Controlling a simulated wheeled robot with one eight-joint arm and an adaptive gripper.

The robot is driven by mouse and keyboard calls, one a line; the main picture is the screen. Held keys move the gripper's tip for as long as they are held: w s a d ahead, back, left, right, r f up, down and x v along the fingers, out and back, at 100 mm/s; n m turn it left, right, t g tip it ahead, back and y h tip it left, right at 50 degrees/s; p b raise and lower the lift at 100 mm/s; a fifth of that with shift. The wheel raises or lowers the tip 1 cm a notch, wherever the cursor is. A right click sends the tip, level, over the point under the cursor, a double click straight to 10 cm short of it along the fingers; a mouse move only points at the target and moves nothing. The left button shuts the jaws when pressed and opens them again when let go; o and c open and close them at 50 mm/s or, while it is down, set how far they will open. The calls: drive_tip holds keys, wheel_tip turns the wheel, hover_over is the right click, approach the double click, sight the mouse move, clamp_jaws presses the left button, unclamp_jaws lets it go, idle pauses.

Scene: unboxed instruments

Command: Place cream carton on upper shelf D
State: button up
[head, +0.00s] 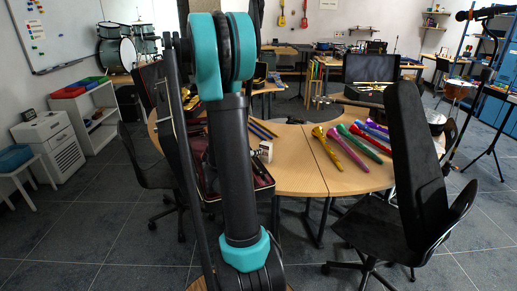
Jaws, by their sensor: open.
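My arm rises through the middle of the head view, and my gripper is not in view. A small pale box (265,151) sits on the round wooden table just right of my arm. It is too small to tell whether it is the cream carton. No label D is readable on any shelf. Small wall shelves (435,13) hang at the back right, and a low white shelf unit (97,112) stands at the left.
Several coloured tube-like instruments (347,148) lie on the right half of the table (302,178). A black chair (407,215) stands at the front right and another chair (145,165) at the left. A white cabinet (50,145) stands far left. Floor at the front left is clear.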

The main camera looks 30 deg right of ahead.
sight(264, 146)
drive_tip(key=shift+m+g, duration=0.3)
drive_tip(key=shift+g, duration=0.1)
drive_tip(key=x, duration=1.2)
drive_tip(key=shift+f, duration=0.3)
drive_tip(key=shift+w+r+x, duration=0.1)
drive_tip(key=shift+r+x, duration=0.05)
drive_tip(key=shift+x, duration=1.3)
drive_tip(key=shift+w+r+x, duration=0.15)
drive_tip(key=shift+x, duration=1.25)
drive_tip(key=c, duration=1.4)
drive_tip(key=shift+r, duration=0.1)
wheel_tip(264, 146, up, 20)
drive_tip(key=shift+f, duration=0.1)
